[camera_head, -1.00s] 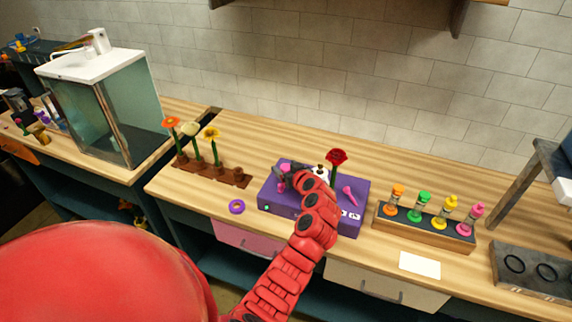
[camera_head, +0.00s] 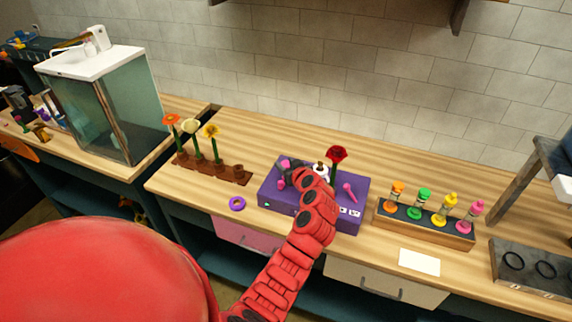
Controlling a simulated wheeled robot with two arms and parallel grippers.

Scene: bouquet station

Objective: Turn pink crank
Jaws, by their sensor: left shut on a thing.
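A purple box (camera_head: 325,212) stands on the wooden counter. A pink crank (camera_head: 282,184) shows at its left end, partly hidden by my left gripper (camera_head: 287,174). My left gripper is small and dark here and is shut on the pink crank. A second pink handle (camera_head: 349,191) stands tilted at the right of the box top, apart from the gripper. A red flower (camera_head: 337,154) stands upright at the back of the box. My red left arm covers the middle of the box. My right gripper is not in view.
Flowers stand in a brown planter (camera_head: 218,172) at the left. A wooden rack (camera_head: 424,228) holds several coloured bottles at the right. A white card (camera_head: 419,262) lies in front of it. A glass tank (camera_head: 100,105) stands far left.

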